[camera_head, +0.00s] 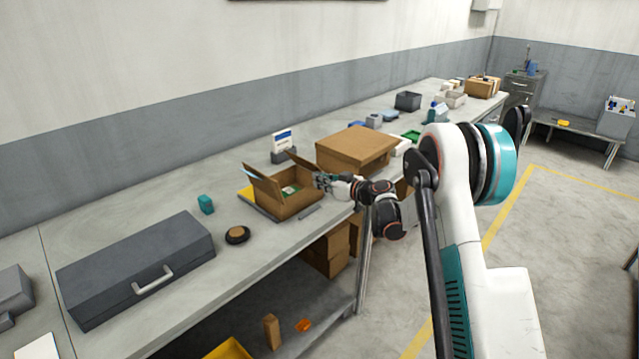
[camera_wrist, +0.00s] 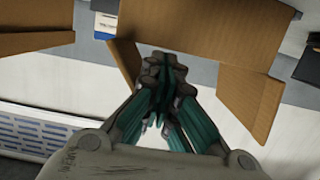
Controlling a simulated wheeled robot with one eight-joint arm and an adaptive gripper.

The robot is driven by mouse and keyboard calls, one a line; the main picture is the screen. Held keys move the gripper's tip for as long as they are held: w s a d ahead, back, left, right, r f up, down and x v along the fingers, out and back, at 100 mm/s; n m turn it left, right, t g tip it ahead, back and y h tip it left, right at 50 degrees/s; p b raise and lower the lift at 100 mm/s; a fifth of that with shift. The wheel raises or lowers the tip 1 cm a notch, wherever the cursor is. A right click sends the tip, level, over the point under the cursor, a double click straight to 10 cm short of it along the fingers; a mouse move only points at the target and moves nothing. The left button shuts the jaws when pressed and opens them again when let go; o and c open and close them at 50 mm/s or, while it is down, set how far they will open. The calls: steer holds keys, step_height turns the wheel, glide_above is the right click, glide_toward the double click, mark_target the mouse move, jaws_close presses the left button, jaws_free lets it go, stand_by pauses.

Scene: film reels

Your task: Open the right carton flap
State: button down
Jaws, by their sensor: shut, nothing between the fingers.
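The small brown carton (camera_head: 290,207) sits on the bench on a dark mat with a yellow edge. Its left flap (camera_head: 263,186) stands up, tilted outward, and its inside shows with something green and white in it. A flap on its right side (camera_head: 303,166) also rises, partly hidden behind my gripper. My gripper (camera_head: 322,181) is shut and empty at the carton's right side. In the wrist view my gripper's fingertips (camera_wrist: 164,68) are together just in front of a brown cardboard panel (camera_wrist: 205,28); I cannot tell whether they touch it. A smaller cardboard flap (camera_wrist: 250,98) hangs to the right.
A larger closed brown box (camera_head: 356,147) stands close behind my gripper. A white-and-blue card in a holder (camera_head: 283,146) is behind the carton. A grey case (camera_head: 135,265), a dark roll (camera_head: 237,235) and a teal block (camera_head: 205,204) lie left.

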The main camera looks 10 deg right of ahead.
steer(key=shift+w+d+r, duration=0.4)
steer(key=shift+d+r, duration=0.15)
steer(key=shift+d, duration=0.1)
steer(key=shift+w+d+r, duration=0.35)
steer(key=shift+w+d, duration=0.1)
steer(key=shift+d, duration=0.15)
steer(key=shift+w+d, duration=0.1)
